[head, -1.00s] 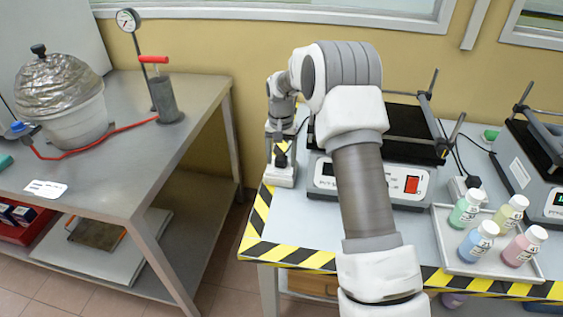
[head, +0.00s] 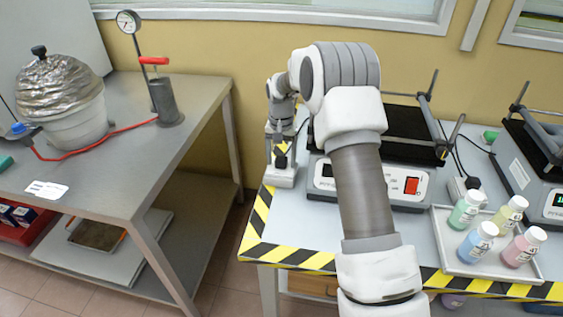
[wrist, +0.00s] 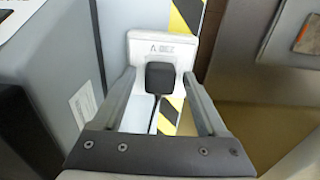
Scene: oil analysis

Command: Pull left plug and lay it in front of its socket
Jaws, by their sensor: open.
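The left plug is black and sits in a white socket block (head: 283,178) at the table's left end. In the wrist view the plug (wrist: 160,78) shows between my fingertips, with the white socket block (wrist: 150,46) behind it. My gripper (head: 280,150) points down over the block in the head view. In the wrist view my gripper (wrist: 161,82) is open, one finger on each side of the plug. I cannot tell whether either finger touches it. A second black plug (head: 472,183) is in a socket block beside the bottle tray.
A hotplate device (head: 410,185) with a red switch stands right of the left socket, partly hidden by my arm. A tray (head: 490,268) of several bottles is at the right. Striped tape (head: 300,256) marks the table edge. A steel table (head: 110,180) stands at the left.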

